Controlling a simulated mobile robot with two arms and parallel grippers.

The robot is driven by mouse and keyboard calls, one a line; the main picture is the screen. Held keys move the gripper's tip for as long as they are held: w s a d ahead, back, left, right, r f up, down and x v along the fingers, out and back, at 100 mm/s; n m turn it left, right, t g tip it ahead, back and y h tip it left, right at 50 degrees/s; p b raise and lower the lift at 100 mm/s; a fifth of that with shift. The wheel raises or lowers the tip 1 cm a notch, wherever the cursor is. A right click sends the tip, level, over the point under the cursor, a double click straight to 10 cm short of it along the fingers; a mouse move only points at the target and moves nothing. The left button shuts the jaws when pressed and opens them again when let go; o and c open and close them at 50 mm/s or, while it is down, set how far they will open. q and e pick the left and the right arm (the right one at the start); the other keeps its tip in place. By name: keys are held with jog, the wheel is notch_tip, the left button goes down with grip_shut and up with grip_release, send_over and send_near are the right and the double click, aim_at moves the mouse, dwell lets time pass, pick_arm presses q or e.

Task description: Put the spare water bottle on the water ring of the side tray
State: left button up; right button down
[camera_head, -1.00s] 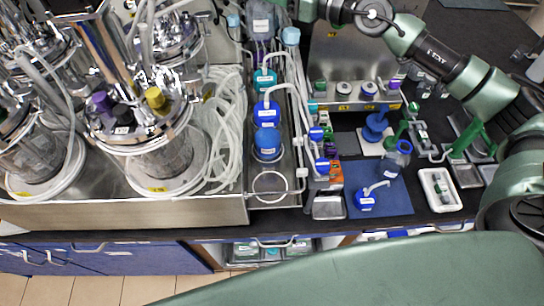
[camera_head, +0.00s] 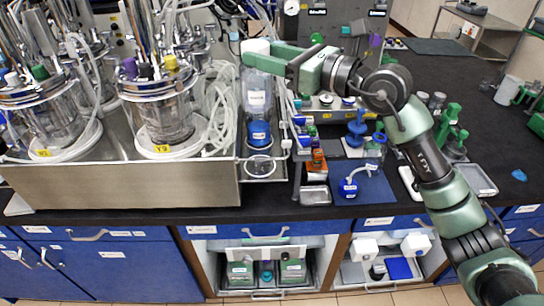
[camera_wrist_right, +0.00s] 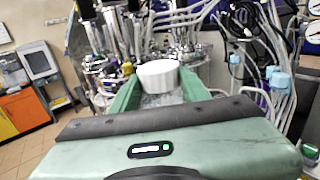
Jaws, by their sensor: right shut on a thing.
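A clear bottle (camera_head: 257,88) with a white cap and white label is held upright by its upper part in my right gripper (camera_head: 268,52). In the right wrist view its white cap (camera_wrist_right: 158,75) sits between the two green fingers of the right gripper (camera_wrist_right: 158,92). The side tray (camera_head: 265,178) is the narrow metal tray beside the bioreactor bench. An empty ring (camera_head: 260,165) lies at its front end. A blue bottle (camera_head: 259,133) stands just behind the ring. The held bottle overlaps the tray's farther bottles, partly hiding them. My left gripper is not in view.
Bioreactor vessels (camera_head: 165,105) and coiled tubing stand left of the tray. To its right are small colored bottles (camera_head: 317,155), a blue mat (camera_head: 362,188) with a blue-capped flask (camera_head: 348,188), and a small metal dish (camera_head: 315,196).

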aim_at(266, 112)
jog(key=f, duration=0.7)
jog(key=shift+w+f+p, duration=0.15)
jog(key=shift+w+p, duration=0.15)
jog(key=shift+p, duration=0.05)
notch_tip(266, 112, down, 6)
jog(key=shift+s+r, duration=0.1)
jog(key=shift+s, duration=0.05)
pick_arm(q)
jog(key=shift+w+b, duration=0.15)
jog(key=shift+b, duration=0.25)
pick_arm(e)
notch_tip(266, 112, down, 5)
jog(key=shift+r, duration=0.15)
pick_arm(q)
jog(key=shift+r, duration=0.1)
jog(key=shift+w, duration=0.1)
pick_arm(e)
jog(key=shift+f, duration=0.25)
jog(key=c, duration=0.7)
grip_release()
